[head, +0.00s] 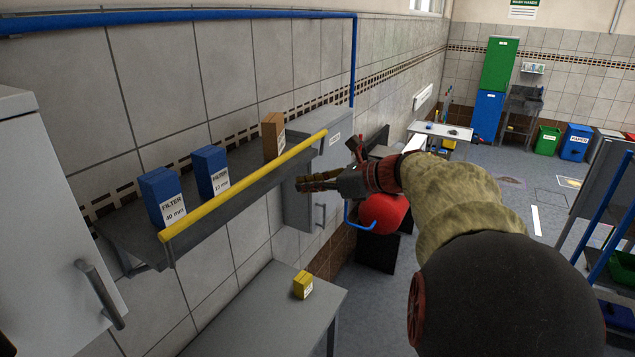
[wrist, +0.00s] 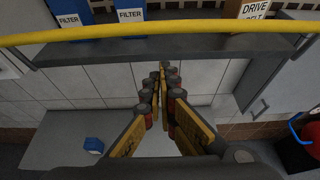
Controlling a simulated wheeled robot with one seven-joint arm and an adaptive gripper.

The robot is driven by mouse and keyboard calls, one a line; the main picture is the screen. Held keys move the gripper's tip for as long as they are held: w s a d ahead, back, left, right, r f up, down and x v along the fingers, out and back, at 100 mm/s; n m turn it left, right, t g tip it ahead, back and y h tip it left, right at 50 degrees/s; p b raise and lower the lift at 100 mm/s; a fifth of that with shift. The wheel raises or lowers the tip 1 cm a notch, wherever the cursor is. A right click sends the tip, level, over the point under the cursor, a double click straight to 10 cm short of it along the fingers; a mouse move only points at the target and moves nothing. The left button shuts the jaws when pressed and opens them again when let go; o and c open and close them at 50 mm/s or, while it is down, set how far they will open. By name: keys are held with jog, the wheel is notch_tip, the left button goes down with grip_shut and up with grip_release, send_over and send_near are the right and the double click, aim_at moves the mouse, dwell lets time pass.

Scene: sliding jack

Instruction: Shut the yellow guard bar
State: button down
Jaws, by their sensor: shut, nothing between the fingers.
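The yellow guard bar (head: 245,188) runs along the front of the wall shelf (head: 130,240), level with the lower part of the boxes on it. In the wrist view the bar (wrist: 160,28) crosses the top of the picture, beyond my fingertips. My gripper (head: 302,181) is near the bar's right end, lower in the picture, with a visible gap between them. In the wrist view my gripper (wrist: 163,72) has its fingers together, with nothing held. I cannot tell whether the bar is latched.
Two blue filter boxes (head: 212,172) and a brown drive belt box (head: 273,136) stand on the shelf. A grey cabinet (head: 312,205) hangs behind my gripper. A red container (head: 384,213) is close to my wrist.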

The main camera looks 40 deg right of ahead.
jog(key=w+a+p, duration=0.1)
jog(key=w+a, duration=0.1)
jog(key=w, duration=0.4)
jog(key=shift+w+a+p, duration=0.25)
jog(key=shift+w+p, duration=0.05)
jog(key=shift+w, duration=0.1)
jog(key=shift+r, duration=0.1)
jog(key=shift+w+a+r+p, duration=0.2)
jog(key=shift+w+r+p, duration=0.1)
jog(key=shift+w, duration=0.2)
jog(key=shift+w+a+r+p, duration=0.15)
jog(key=shift+w+r+p, duration=0.15)
jog(key=shift+w, duration=0.15)
jog(key=shift+f, duration=0.15)
